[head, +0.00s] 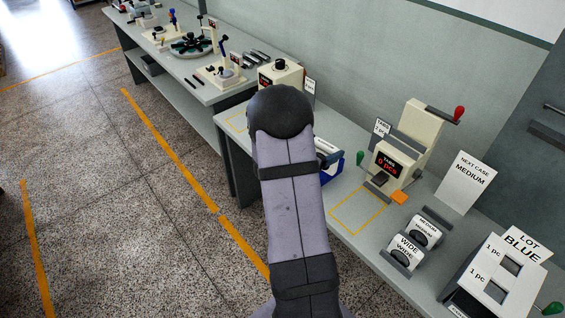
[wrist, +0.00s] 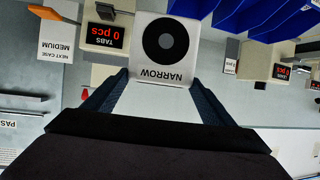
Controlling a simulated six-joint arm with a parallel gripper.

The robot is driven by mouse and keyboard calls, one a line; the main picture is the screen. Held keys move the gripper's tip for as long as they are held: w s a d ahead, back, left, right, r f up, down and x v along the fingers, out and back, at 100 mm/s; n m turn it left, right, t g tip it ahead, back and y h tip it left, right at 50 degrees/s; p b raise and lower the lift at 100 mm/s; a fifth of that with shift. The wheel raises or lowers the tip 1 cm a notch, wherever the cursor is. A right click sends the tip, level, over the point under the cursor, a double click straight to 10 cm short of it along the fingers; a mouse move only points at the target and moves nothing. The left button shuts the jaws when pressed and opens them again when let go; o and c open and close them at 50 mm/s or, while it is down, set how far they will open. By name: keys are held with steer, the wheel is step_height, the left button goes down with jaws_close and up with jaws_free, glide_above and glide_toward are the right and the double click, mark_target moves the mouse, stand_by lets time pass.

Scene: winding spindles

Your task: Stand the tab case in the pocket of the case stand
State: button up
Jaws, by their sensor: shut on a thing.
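My gripper (wrist: 162,80) is shut on a white tab case (wrist: 140,74) marked NARROW, with a round dark disc on its face. The case sits between the two dark blue fingers in the wrist view and reads upside down there. A blue slotted holder, seemingly the case stand (wrist: 240,14), is at the top of the wrist view, beyond and to the right of the case. In the head view part of the blue stand (head: 336,164) shows right of my arm; the rest of it and my gripper are hidden behind the arm. I cannot tell whether the case touches the stand.
On the bench, a tab dispenser (head: 392,168) reads 0 pcs. White cases marked WIDE (head: 404,254) and MEDIUM (head: 425,231) lie in front of it. A sign (head: 466,180) reads NEXT CASE MEDIUM. A LOT BLUE box (head: 500,275) stands at right. A yellow-outlined bench area (head: 357,211) is clear.

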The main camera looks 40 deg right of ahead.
steer(key=s+d+r+m+g, duration=0.2)
steer(key=s+d+r+g, duration=0.1)
steer(key=s+d, duration=0.85)
steer(key=s+d+r+m+g, duration=0.25)
steer(key=s+d, duration=0.55)
steer(key=s, duration=0.6)
steer(key=s+d+f+m+g+p, duration=0.1)
steer(key=s+d+f+p, duration=0.1)
steer(key=s, duration=0.4)
steer(key=s+d+f+m+g+p, duration=0.1)
steer(key=s+d, duration=0.1)
steer(key=s, duration=0.4)
step_height(320, 180, down, 9)
steer(key=w+n+t+p, duration=0.2)
steer(key=n+t+p, duration=0.2)
steer(key=n+t, duration=0.1)
steer(key=shift+w+a+r+t, duration=0.15)
steer(key=shift+a+t, duration=0.2)
steer(key=shift+f+b, duration=2.75)
steer(key=shift+f, duration=0.15)
